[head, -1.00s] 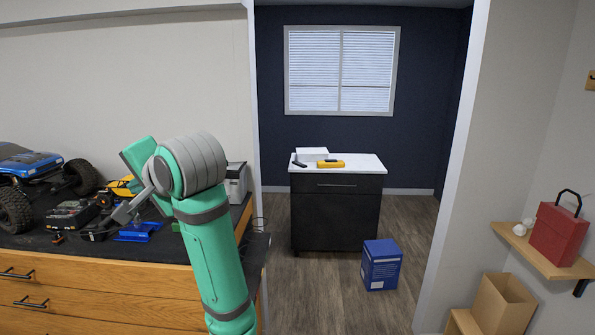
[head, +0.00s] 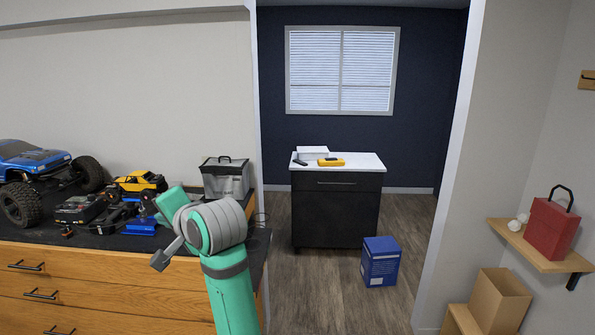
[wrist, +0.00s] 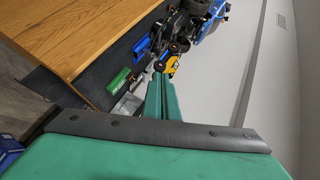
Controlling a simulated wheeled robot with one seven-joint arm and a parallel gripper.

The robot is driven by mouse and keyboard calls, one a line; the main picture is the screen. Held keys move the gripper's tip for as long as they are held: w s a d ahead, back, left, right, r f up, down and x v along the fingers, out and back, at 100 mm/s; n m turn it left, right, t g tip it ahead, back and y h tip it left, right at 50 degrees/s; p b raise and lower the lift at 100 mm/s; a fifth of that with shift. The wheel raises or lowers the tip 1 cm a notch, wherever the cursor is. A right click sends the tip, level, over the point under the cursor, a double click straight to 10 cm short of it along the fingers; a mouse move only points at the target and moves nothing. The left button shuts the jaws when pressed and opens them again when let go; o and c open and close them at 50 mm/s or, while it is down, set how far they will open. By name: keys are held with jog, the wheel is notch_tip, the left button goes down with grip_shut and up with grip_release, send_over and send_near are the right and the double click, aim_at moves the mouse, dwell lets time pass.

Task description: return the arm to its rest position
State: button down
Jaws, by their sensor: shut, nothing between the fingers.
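My green and grey arm rises from the bottom of the head view, bent at the elbow. In the wrist view, part of my green arm fills the lower area, and the workbench (wrist: 70,30) shows tilted at the upper left.
A blue box (head: 380,262) sits on the floor before a dark cabinet (head: 336,215).

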notch_tip(320, 180, down, 13)
jog(key=d+t, duration=0.1)
jog(key=d, duration=0.1)
jog(key=s+d+f+t+h, duration=0.1)
jog(key=s+d+f+h, duration=0.2)
jog(key=f, duration=0.6)
jog(key=s+d+f+m+t, duration=0.1)
jog(key=s+d+f, duration=0.3)
jog(key=d+f, duration=0.3)
jog(key=s+d+f+t+h, duration=0.1)
jog(key=s+d+f+h, duration=0.15)
jog(key=f, duration=0.75)
jog(key=s+d+f+n+h, duration=0.1)
jog(key=s+d+f, duration=0.2)
jog(key=s, duration=0.4)
jog(key=s+d+f+t+h, duration=0.1)
jog(key=s+d+f, duration=0.25)
jog(key=s, duration=0.25)
jog(key=s+d+f+n+h, duration=0.1)
jog(key=s+d+f, duration=0.1)
jog(key=s+d, duration=0.35)
jog(key=s+d+r+n+h, duration=0.1)
jog(key=s+r+n, duration=0.1)
jog(key=s, duration=0.8)
jog(key=s+d+r+n, duration=0.2)
jog(key=s+r, duration=0.1)
jog(key=s, duration=0.7)
jog(key=shift+s+r+t+h, duration=0.15)
jog(key=shift+t+h, duration=0.2)
jog(key=shift+t, duration=0.05)
